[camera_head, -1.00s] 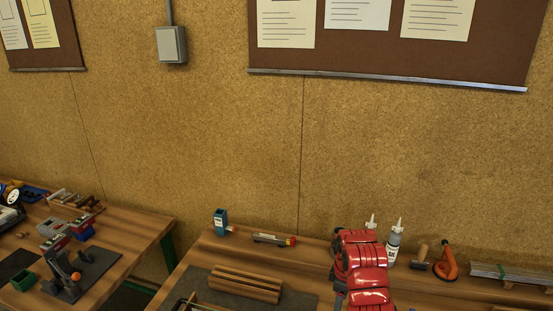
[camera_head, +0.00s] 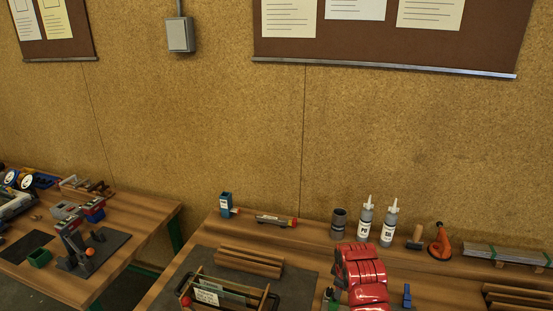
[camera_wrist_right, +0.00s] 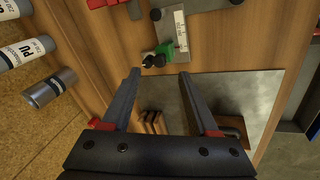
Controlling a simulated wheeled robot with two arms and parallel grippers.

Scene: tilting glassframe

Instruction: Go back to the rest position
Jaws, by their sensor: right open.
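My right arm, red and jointed, rises at the bottom right of the head view; its gripper is not visible there. In the right wrist view my right gripper (camera_wrist_right: 160,78) is open, its two dark fingers apart with nothing between the tips. It is above the wooden workbench (camera_wrist_right: 115,48), close to a green and black part (camera_wrist_right: 160,55) beside a grey metal piece (camera_wrist_right: 181,30). My left gripper shows in neither view.
Two labelled bottles (camera_head: 366,214) (camera_head: 389,225), a dark cylinder (camera_head: 339,223) and an orange tool (camera_head: 440,243) stand along the bench's back. Slotted wooden blocks (camera_head: 250,261) lie on the grey mat (camera_head: 297,280). A second bench (camera_head: 140,217) with tools is at left.

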